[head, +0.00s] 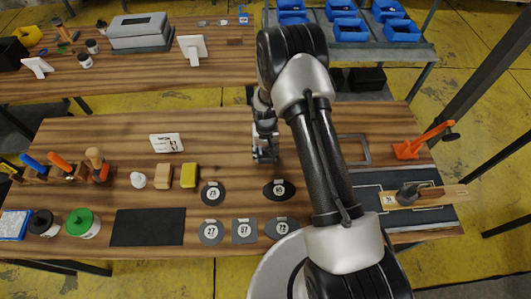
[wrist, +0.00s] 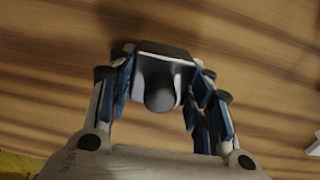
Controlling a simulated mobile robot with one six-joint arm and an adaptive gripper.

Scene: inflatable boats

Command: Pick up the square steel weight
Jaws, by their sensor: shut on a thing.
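The square steel weight (wrist: 165,52) shows in the wrist view as a dark, square-edged block with a rounded knob facing the camera. My gripper (wrist: 160,82) has its blue-padded fingers on both sides of it and is shut on it. In the head view my gripper (head: 265,151) is at the middle of the wooden table, left of my forearm. The weight is mostly hidden by the fingers there. I cannot tell whether it touches the table or is just above it.
Dark round and square patches with number labels (head: 212,194) lie in front of my gripper. A wooden block (head: 163,176) and yellow block (head: 189,175) stand left. A white sign (head: 166,143) stands behind them. An orange tool (head: 425,140) and wooden paddle (head: 425,196) lie right.

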